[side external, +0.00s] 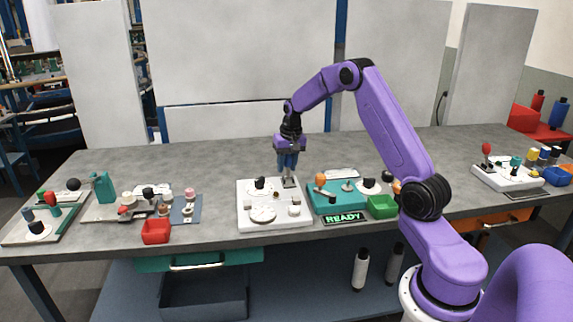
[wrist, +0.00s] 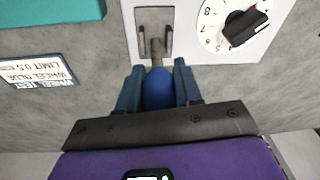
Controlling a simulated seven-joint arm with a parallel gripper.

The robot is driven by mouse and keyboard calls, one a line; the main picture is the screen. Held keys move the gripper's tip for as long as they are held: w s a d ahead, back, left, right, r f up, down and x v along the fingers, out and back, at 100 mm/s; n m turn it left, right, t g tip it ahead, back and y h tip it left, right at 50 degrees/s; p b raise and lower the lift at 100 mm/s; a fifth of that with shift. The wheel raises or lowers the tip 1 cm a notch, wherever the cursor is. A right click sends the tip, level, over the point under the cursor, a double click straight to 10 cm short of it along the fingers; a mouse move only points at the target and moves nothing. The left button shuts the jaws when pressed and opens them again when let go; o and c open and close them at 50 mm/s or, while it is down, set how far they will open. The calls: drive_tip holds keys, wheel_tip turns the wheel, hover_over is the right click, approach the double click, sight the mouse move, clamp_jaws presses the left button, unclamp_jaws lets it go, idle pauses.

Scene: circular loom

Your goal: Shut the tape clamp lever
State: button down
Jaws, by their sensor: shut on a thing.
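The clamp lever has a blue handle (wrist: 158,90) on a short metal shaft, which meets a grey bracket (wrist: 141,42) on a white panel (wrist: 184,14). My gripper (wrist: 158,84) is shut on the blue handle, with one dark blue finger on each side. In the side view, my gripper (side external: 288,168) points down at the back right of the white panel (side external: 247,199), above the small grey bracket (side external: 289,183). The handle is hard to tell from the fingers there. The lever's exact angle is unclear, and I cannot make out any tape.
A white dial with a black knob (wrist: 245,25) sits beside the bracket. A teal unit (side external: 325,203) with an orange knob stands right of the panel, with a green tray (side external: 382,207) and a READY display (side external: 345,217). A red bin (side external: 156,232) stands left. Bare grey table lies behind.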

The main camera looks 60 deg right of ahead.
drive_tip(key=shift+s+a+r+t+h, duration=0.15)
drive_tip(key=shift+s+a+t+h, duration=0.15)
drive_tip(key=shift+t+h, duration=0.25)
drive_tip(key=shift+s+a+r+t+h, duration=0.15)
drive_tip(key=shift+a+t+h, duration=0.1)
drive_tip(key=shift+t+h, duration=0.3)
drive_tip(key=shift+s+a+t+h, duration=0.15)
drive_tip(key=shift+t+h, duration=0.25)
drive_tip(key=shift+r, duration=0.1)
drive_tip(key=c, duration=0.8)
unclamp_jaws()
drive_tip(key=v, duration=1.7)
drive_tip(key=shift+r, duration=0.15)
